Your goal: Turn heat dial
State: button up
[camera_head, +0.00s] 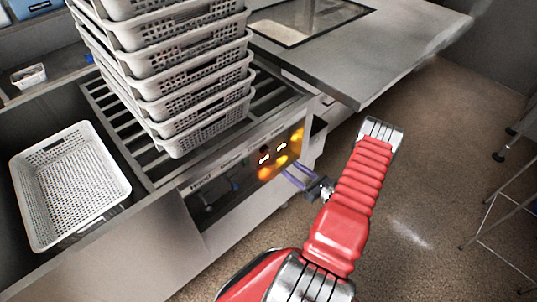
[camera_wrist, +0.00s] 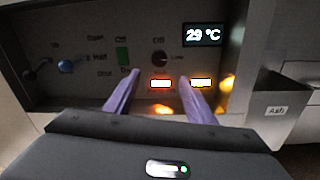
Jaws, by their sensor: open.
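The control panel (camera_head: 235,175) is on the front of the metal counter, with lit orange spots. In the wrist view, the panel (camera_wrist: 90,88) shows a small dark round dial (camera_wrist: 160,58) with "Off" above it and what looks like "Low" to its right; this looks like the heat dial. My gripper (camera_head: 288,172) is in front of the panel's right part. Its two purple fingers, also in the wrist view (camera_wrist: 159,77), are apart with nothing between them. The dial appears just beyond and between the fingertips. I cannot tell whether they touch the panel.
Stacked white baskets (camera_head: 190,80) stand on the slatted rack above. Another basket (camera_head: 25,205) sits at left.

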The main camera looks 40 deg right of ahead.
aim_at(267, 151)
jog(key=shift+w+r, duration=0.1)
jog(key=shift+w, duration=0.05)
jog(key=w, duration=0.9)
jog(key=w+a, duration=0.1)
jog(key=w, duration=0.3)
jog(key=shift+w+a, duration=0.1)
jog(key=shift+w, duration=0.15)
jog(key=c, duration=1)
jog(key=shift+a, duration=0.2)
jog(key=shift+c, duration=0.2)
jog(key=shift+d, duration=0.1)
